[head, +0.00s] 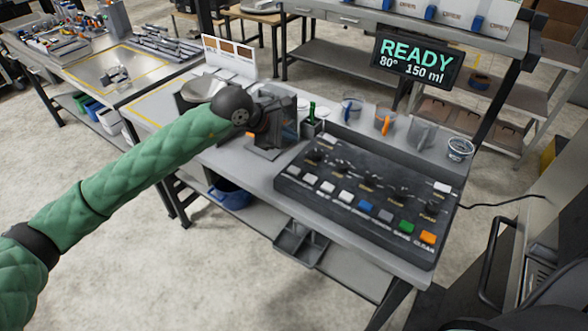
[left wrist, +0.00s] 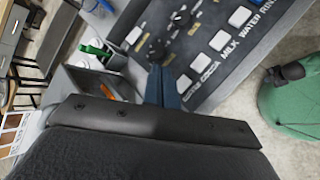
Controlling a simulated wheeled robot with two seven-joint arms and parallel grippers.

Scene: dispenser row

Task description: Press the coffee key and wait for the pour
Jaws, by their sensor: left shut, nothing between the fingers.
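The dark key panel (head: 350,215) lies on the bench and has a row of keys along its front edge. The coffee key (left wrist: 184,84) is white, at the left end of the row, and also shows in the head view (head: 294,169). The sign (head: 416,57) reads READY, 80°, 150 ml. My left gripper (head: 288,130) reaches in over the bench at the panel's left end. In the left wrist view its shut, empty fingers (left wrist: 157,80) are beside the coffee key; I cannot tell whether they touch.
Beside the coffee key are the white cocoa key (left wrist: 201,62) and milk key (left wrist: 220,40). Behind the panel stand several cups, one (head: 460,149) at the right. A small holder with a green item (head: 312,113) is close to my left gripper.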

